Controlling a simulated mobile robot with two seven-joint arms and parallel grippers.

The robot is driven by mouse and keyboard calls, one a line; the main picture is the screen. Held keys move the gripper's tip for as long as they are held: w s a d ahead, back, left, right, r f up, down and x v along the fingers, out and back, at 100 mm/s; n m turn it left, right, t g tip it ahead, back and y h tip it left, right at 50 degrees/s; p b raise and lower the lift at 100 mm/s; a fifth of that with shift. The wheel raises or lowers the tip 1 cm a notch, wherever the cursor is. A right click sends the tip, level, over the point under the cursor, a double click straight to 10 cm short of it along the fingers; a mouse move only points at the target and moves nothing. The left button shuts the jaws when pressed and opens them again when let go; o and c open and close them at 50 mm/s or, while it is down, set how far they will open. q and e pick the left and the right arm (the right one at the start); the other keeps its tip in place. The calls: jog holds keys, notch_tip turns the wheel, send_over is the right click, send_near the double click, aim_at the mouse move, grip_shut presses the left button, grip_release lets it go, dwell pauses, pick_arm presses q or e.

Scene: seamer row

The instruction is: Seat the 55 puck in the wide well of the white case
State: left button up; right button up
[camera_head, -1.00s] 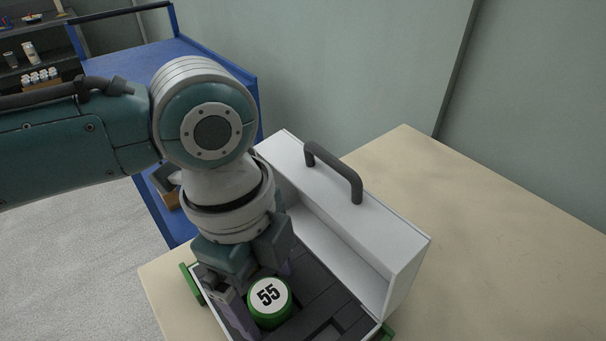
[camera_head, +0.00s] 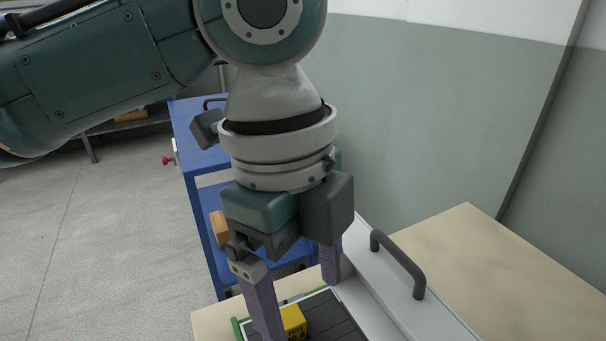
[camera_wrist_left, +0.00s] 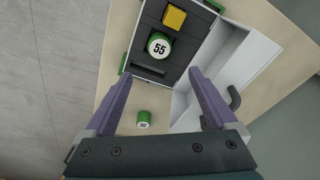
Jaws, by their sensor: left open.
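The white case (camera_wrist_left: 239,57) lies open on the table, its dark insert (camera_wrist_left: 196,22) facing up. The green 55 puck (camera_wrist_left: 159,46) sits in the case with its label up, beside a yellow block (camera_wrist_left: 174,17). I cannot tell how deep the puck sits. The yellow block also shows in the head view (camera_head: 293,322), where the puck is out of sight. My left gripper (camera_head: 301,310) is open and empty above the case; in the wrist view its fingers (camera_wrist_left: 160,77) are apart, with the puck beyond their tips. My right gripper is not in view.
A second green puck (camera_wrist_left: 144,118) with an unclear number stands on the beige table (camera_head: 470,245) outside the case. The case's dark handle (camera_head: 398,262) sticks up on its white side. A blue cart (camera_head: 205,170) stands behind the table. The table right of the case is clear.

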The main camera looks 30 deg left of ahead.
pick_arm(q)
jog(key=s+d+f+n+t+h, duration=0.25)
jog(key=s+d+n, duration=0.2)
jog(key=n, duration=0.25)
jog(key=s+a+f+n+y, duration=0.1)
jog(key=s+a+n+y, duration=0.1)
jog(key=s+a+n, duration=0.2)
jog(key=s+a+f+n+t+y, duration=0.1)
jog(key=s+a+n, duration=0.3)
jog(key=a+n, duration=0.3)
jog(key=shift+a+y, duration=0.35)
jog(key=shift+a, duration=0.45)
